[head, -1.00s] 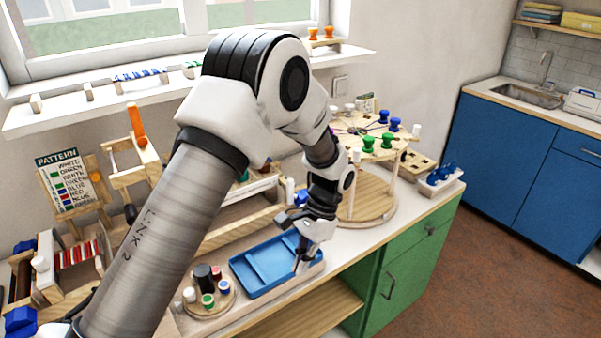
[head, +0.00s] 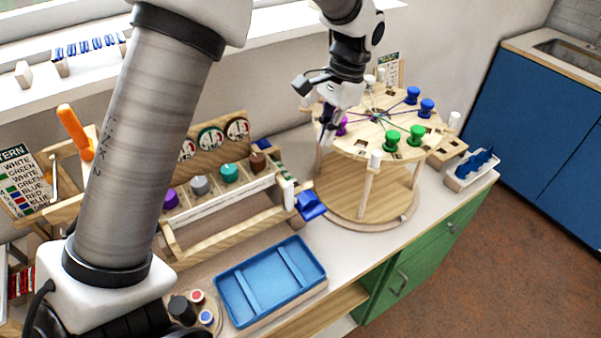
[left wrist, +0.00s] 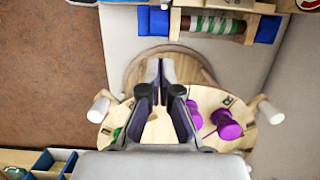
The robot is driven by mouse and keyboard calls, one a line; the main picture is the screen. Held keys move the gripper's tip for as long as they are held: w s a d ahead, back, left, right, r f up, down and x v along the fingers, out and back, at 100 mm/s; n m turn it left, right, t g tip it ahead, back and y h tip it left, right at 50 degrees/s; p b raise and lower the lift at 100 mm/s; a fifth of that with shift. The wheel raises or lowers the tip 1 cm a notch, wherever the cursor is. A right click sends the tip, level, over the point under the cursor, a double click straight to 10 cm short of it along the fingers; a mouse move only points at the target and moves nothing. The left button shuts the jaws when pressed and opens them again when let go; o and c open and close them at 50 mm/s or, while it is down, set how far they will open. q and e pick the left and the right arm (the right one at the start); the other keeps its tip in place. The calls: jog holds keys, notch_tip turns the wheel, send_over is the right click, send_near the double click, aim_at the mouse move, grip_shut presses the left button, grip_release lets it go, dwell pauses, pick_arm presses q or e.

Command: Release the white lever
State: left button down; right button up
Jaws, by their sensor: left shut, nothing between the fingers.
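A round wooden braiding disc (head: 350,125) stands on posts at the back of the counter. White levers sit around its rim: one at the front (head: 375,160), one at the right (head: 455,120) and one at the back (head: 370,78). The left wrist view shows a white lever at the left (left wrist: 98,108) and another at the right (left wrist: 270,112). I cannot tell which one the task means. My left gripper (head: 326,136) is shut and empty over the disc's left side, near a purple spool (head: 341,126). Its closed fingers show in the wrist view (left wrist: 160,72). My right gripper is out of view.
Green spools (head: 391,140) and blue spools (head: 412,95) stand on the disc. A wooden frame with coloured knobs (head: 229,173) and a blue tray (head: 235,302) lie left and front. A tray of blue pieces (head: 470,172) stands at the right.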

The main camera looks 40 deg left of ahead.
aim_at(289, 197)
pick_arm(q)
jog(key=p+x, duration=0.1)
jog(key=x, duration=0.9)
jog(key=shift+w+p, duration=0.2)
jog(key=shift+p, duration=0.2)
jog(key=s, duration=0.1)
jog(key=s+a+p, duration=0.1)
jog(key=shift+s+a+f, duration=0.1)
jog(key=shift+s+a, duration=0.25)
jog(key=shift+s, duration=0.4)
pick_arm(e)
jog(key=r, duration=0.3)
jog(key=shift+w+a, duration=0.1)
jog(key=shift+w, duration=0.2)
pick_arm(q)
jog(key=shift+w, duration=0.2)
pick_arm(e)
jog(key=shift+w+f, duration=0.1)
pick_arm(q)
jog(key=shift+w, duration=0.1)
